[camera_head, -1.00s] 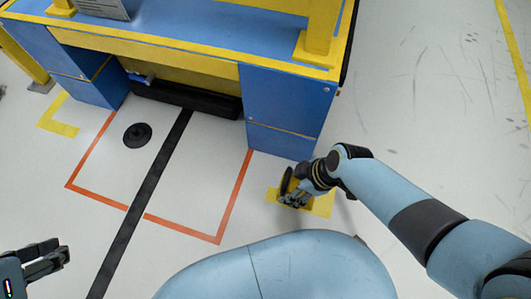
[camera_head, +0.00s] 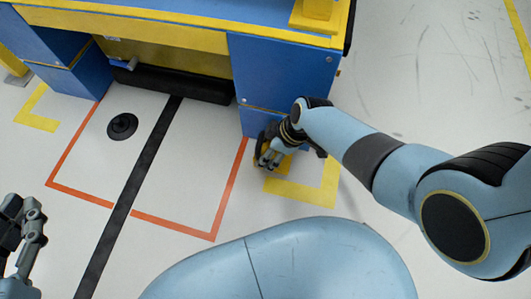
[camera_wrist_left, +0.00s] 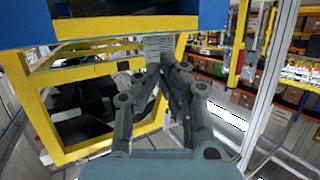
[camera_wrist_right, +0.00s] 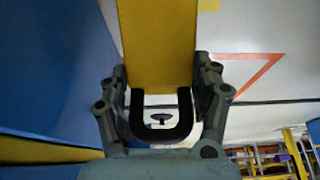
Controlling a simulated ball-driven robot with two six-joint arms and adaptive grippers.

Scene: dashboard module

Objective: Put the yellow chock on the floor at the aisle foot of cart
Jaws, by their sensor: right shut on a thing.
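The yellow chock (camera_wrist_right: 158,45) fills the top middle of the right wrist view, with a black U-shaped handle (camera_wrist_right: 160,134). My right gripper (camera_head: 264,160) is shut on it, with fingers on both sides of the handle. In the head view the gripper is low beside the near right blue leg of the cart (camera_head: 285,75), and the hand hides most of the chock. Whether the chock touches the floor or the leg, I cannot tell. My left gripper (camera_head: 22,262) is at the lower left edge. Its empty fingertips come together in the left wrist view (camera_wrist_left: 162,62).
A yellow corner marking (camera_head: 318,196) lies on the floor by the right leg. An orange outline (camera_head: 175,225), a black stripe (camera_head: 140,185) and a round black disc (camera_head: 122,126) are left of it. The floor to the right is clear.

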